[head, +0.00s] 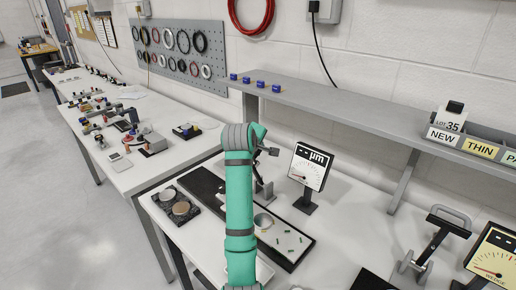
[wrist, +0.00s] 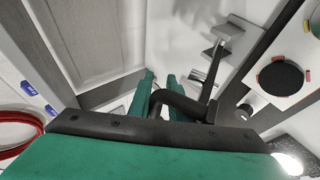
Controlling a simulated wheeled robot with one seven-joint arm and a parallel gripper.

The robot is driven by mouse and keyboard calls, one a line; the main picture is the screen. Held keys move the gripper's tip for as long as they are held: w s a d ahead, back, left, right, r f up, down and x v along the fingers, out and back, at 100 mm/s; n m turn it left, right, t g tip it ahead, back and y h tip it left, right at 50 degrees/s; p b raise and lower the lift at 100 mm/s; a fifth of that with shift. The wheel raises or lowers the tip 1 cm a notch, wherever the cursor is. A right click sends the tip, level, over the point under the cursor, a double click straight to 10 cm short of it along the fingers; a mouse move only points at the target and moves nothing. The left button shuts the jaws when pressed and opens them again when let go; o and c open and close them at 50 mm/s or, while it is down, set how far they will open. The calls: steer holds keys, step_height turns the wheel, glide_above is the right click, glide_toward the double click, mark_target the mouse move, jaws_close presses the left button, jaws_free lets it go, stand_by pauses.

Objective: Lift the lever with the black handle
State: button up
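The lever's black handle (wrist: 182,102) shows in the wrist view at my fingers. It is a dark bar joined to a dark arm that runs up to a grey metal bracket (wrist: 228,30). My gripper (wrist: 160,82) has green fingers with a pale gap between their tips. The handle's end lies at this gap, and the bar crosses in front of the right finger. Whether the fingers press on it I cannot tell. In the head view my green arm hides most of my gripper, and a grey lever stand (head: 263,188) shows just below it.
A dial gauge (head: 309,167) stands right of the lever. Another stand with a black bar (head: 437,232) and a second gauge (head: 494,257) are at the right. A grey shelf (head: 330,103) runs along the wall behind. A dark tray with two discs (head: 176,206) lies at left.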

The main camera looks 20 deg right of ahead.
steer(key=s+r, duration=0.5)
steer(key=r, duration=0.6)
steer(key=shift+s+r, duration=0.15)
steer(key=shift+s, duration=0.1)
stand_by(0.8)
steer(key=shift+a, duration=0.1)
stand_by(0.4)
steer(key=v, duration=1)
steer(key=shift+s+r, duration=0.25)
steer(key=shift+a, duration=0.1)
stand_by(0.3)
